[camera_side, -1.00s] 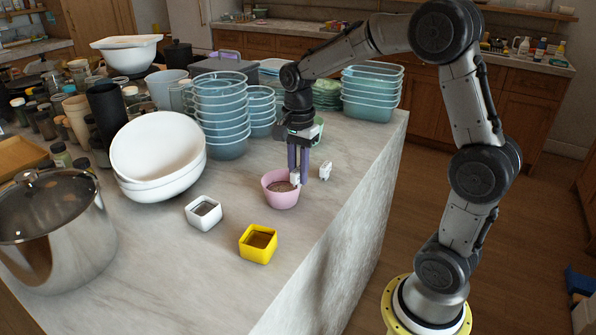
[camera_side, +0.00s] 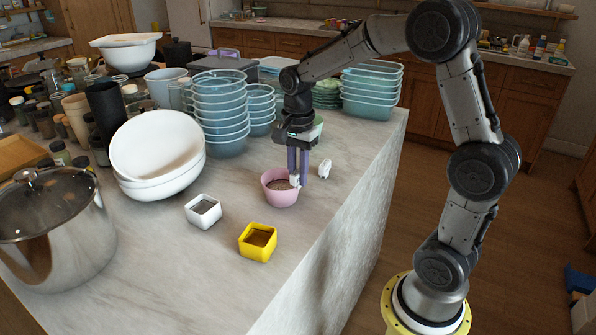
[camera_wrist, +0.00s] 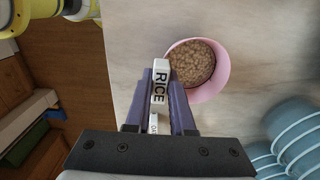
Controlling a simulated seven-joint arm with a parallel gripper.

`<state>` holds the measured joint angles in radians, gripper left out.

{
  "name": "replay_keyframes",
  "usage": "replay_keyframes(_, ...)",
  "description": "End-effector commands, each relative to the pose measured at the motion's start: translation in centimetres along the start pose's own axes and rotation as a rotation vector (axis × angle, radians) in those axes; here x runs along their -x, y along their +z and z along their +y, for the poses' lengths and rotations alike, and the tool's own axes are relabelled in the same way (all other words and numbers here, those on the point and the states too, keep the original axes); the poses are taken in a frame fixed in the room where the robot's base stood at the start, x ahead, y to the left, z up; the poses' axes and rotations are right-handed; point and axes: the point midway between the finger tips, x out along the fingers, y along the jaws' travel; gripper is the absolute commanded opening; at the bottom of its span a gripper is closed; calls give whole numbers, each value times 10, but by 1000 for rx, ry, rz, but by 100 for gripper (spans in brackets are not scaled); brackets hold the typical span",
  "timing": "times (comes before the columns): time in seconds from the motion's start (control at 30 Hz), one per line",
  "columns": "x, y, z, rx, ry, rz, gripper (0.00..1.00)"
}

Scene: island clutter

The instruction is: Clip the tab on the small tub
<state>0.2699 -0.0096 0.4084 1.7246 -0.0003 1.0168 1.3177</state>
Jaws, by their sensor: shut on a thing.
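My gripper (camera_side: 298,180) is shut on a white tab (camera_wrist: 160,84) with "RICE" in dark letters. The tab is between the purple fingertips in the wrist view. It is at the right rim of a pink round tub (camera_side: 279,194) in the side view. That tub also shows in the wrist view (camera_wrist: 222,80) and holds brown grains. Whether the tab sits over the rim or only beside it, I cannot tell. A second white tab (camera_side: 325,169) stands on the counter to the right. A small white square tub (camera_side: 203,219) and a yellow square tub (camera_side: 248,251) stand nearer the camera.
Stacked blue-green containers (camera_side: 222,140) stand behind the pink tub. White bowls (camera_side: 165,180) and a steel pot (camera_side: 75,250) are at left. The counter's edge drops off at right. The marble (camera_side: 205,290) in front is clear.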

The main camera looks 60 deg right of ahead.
Motion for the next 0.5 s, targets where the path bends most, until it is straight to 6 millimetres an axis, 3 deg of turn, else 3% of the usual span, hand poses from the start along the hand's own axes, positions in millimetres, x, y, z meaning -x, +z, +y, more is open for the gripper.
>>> replay_keyframes(0.1,-4,0,0,0,3,-1,0)
replay_keyframes(0.13,-4,0,0,0,2,0,27)
replay_keyframes(0.3,-3,0,0,0,2,0,56)
replay_keyframes(0.5,-3,0,0,0,1,0,56)
